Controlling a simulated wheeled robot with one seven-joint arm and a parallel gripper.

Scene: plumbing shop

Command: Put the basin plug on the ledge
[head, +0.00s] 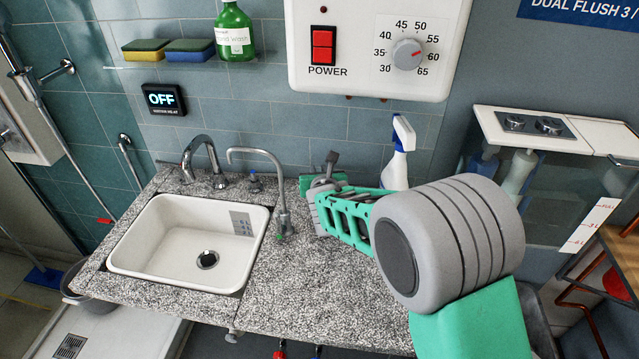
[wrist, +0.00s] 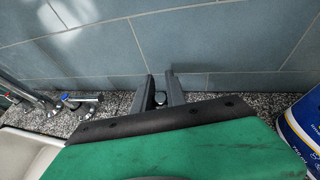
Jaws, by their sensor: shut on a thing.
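My gripper (head: 322,182) is over the back of the speckled counter, close to the tiled wall and to the right of the thin tap. In the wrist view its two dark fingers (wrist: 161,82) point at the wall and are shut on a small, dark, rounded thing (wrist: 160,99), which seems to be the basin plug. Most of it is hidden between the fingers, and I cannot tell whether it touches the counter. A glass shelf (head: 110,67) on the wall at upper left may be the ledge; the counter's back strip (head: 165,181) also runs along the wall.
The white basin (head: 125,250) with its open drain (head: 207,260) is at left. Sponges (head: 146,50) and a green bottle (head: 234,35) occupy the shelf. A spray bottle (head: 399,165) stands right of my gripper.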

